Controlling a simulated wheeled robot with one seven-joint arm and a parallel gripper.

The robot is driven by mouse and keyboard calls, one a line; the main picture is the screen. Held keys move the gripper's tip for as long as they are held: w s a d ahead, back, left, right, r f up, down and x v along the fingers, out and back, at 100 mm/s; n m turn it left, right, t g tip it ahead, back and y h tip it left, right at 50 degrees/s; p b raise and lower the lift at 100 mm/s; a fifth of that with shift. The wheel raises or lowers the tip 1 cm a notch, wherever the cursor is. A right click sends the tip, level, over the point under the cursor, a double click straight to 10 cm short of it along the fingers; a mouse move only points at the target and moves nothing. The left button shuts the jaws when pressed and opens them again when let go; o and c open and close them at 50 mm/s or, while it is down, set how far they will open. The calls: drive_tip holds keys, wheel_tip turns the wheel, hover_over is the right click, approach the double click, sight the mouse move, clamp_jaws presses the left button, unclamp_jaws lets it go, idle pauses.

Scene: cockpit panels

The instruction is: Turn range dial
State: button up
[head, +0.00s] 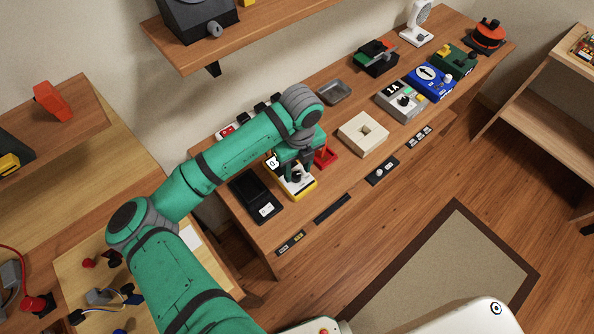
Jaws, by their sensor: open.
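A white box with a yellow edge (303,194) sits near the front of the long wooden bench. A black dial (296,175) shows on its top, and a white face with a dark mark shows beside my wrist. My gripper (296,169) points down over this box, its fingers open around or just above the dial. I cannot tell whether they touch it. My green arm and wrist hide the back of the box. A grey box marked "1A" (391,107) with a dark knob stands further right. No label reading "range" is legible.
A black box (254,197) stands close left of the gripper, and a red part (326,156) close right. A cream box (363,134) and a blue arrow box (430,82) stand further along the bench. A shelf (240,38) hangs above. Floor lies in front.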

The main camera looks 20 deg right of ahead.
sight(298, 174)
wheel_tip(298, 174, up, 9)
drive_tip(key=shift+d, duration=0.15)
drive_tip(key=shift+c, duration=0.2)
idle(0.4)
